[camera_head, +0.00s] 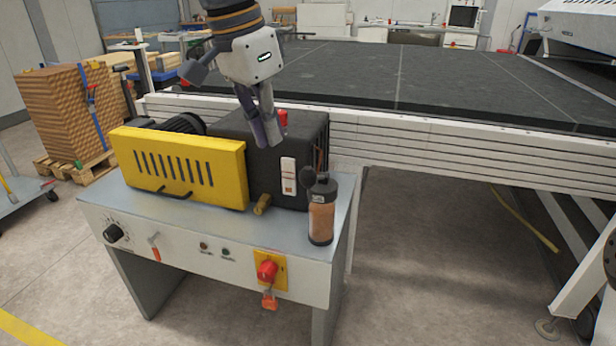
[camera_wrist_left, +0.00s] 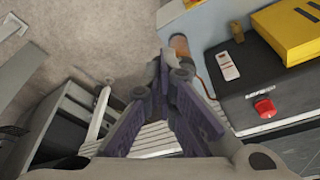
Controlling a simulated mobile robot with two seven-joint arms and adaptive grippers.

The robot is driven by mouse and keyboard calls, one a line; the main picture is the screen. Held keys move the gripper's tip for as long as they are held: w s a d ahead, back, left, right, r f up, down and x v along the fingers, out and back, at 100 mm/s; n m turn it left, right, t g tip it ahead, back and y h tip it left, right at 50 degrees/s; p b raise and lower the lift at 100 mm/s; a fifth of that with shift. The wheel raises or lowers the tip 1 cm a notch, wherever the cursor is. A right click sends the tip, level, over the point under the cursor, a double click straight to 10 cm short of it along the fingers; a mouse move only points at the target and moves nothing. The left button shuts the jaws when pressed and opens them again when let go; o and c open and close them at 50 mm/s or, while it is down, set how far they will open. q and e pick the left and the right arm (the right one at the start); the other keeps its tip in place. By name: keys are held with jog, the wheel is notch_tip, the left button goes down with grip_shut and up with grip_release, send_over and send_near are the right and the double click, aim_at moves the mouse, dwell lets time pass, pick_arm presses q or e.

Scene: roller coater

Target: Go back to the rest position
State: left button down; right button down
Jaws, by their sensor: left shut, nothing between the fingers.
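My left gripper (camera_head: 268,143) hangs down from the top of the head view, in front of the black machine housing, with its fingers shut and empty. In the left wrist view the gripper's fingers (camera_wrist_left: 168,70) meet at their tips. A red button (camera_head: 282,118) sits on top of the black housing (camera_head: 262,160), just right of the fingers. The same button (camera_wrist_left: 265,108) shows to the right of the fingers in the left wrist view, apart from them. My right gripper is in neither view.
The machine's metal table (camera_head: 205,243) carries a yellow guard (camera_head: 180,166) and an orange-brown bottle (camera_head: 321,212) at its right corner. A red rotary switch (camera_head: 267,271) is on the front panel. A long black-topped conveyor (camera_head: 400,75) stands behind.

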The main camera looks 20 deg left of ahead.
pick_arm(q)
notch_tip(320, 180, down, 20)
jog(key=s+d+n+g, duration=0.2)
jog(key=s, duration=0.1)
jog(key=s+f+n, duration=0.2)
jog(key=s+f, duration=0.7)
jog(key=f, duration=0.5)
jog(key=s+a+f+n, duration=0.1)
jog(key=s+a+f, duration=0.1)
jog(key=s, duration=0.6)
jog(key=s+a+f+n+g+y, duration=0.1)
jog(key=s+a+f, duration=0.1)
jog(key=s, duration=0.6)
jog(key=s+a+f+n, duration=0.1)
jog(key=s+f, duration=0.3)
jog(key=s, duration=0.5)
jog(key=shift+a+f+g+y, duration=0.3)
jog(key=shift+a+f+g, duration=0.1)
jog(key=shift+a, duration=0.35)
jog(key=shift+w, duration=0.1)
